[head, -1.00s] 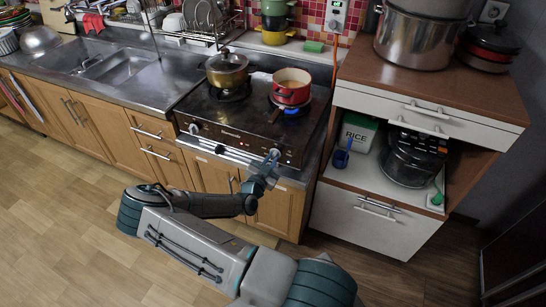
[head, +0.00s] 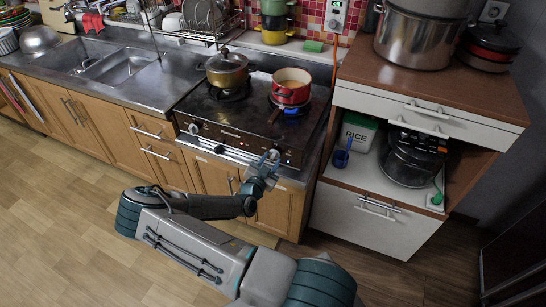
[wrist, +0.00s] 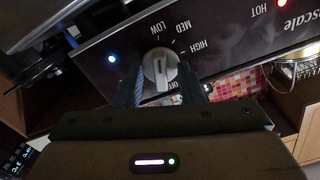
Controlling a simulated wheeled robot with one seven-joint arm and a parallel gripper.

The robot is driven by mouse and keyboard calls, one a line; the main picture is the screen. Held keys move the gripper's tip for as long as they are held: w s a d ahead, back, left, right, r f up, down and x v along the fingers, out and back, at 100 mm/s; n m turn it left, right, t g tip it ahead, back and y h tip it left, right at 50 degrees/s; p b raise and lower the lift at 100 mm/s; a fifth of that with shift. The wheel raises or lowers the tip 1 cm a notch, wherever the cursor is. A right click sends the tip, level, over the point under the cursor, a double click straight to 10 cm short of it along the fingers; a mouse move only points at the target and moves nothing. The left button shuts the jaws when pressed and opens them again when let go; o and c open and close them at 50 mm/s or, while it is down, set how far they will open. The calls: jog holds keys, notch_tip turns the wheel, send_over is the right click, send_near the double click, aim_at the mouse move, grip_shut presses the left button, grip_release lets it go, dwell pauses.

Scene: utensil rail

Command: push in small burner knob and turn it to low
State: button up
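The small burner knob (wrist: 160,68) is a grey round dial with a raised light ridge, on the dark stove panel. My gripper (wrist: 165,86) is open, with one finger on each side of the knob's lower part. Contact is not clear. In the head view my gripper (head: 269,158) is at the right end of the stove front (head: 235,137) and partly covers the knob there.
A red pot (head: 291,92) stands on the right burner, with blue showing below it. A lidded pot (head: 227,70) stands at the back left. A metal rail (head: 212,147) runs along the stove front. A white cabinet (head: 360,225) is close on the right.

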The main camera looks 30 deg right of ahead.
jog(key=p+v, duration=0.1)
jog(key=v, duration=0.5)
jog(key=shift+s+a, duration=0.15)
jog(key=shift+a, duration=0.05)
dwell(0.4)
jog(key=b+v, duration=0.3)
jog(key=v, duration=1.1)
jog(key=s+a+r+n+g+y, duration=0.1)
jog(key=s+r+n+g+y, duration=0.3)
jog(key=r, duration=1.1)
jog(key=s+a+r+n+g+y, duration=0.1)
jog(key=s+r+n+g+y, duration=0.2)
jog(key=s+r+n+y, duration=0.7)
notch_tip(320, 180, up, 5)
jog(key=shift+s+a+f+g, duration=0.15)
jog(key=shift+s+g, duration=0.25)
jog(key=shift+s, duration=0.4)
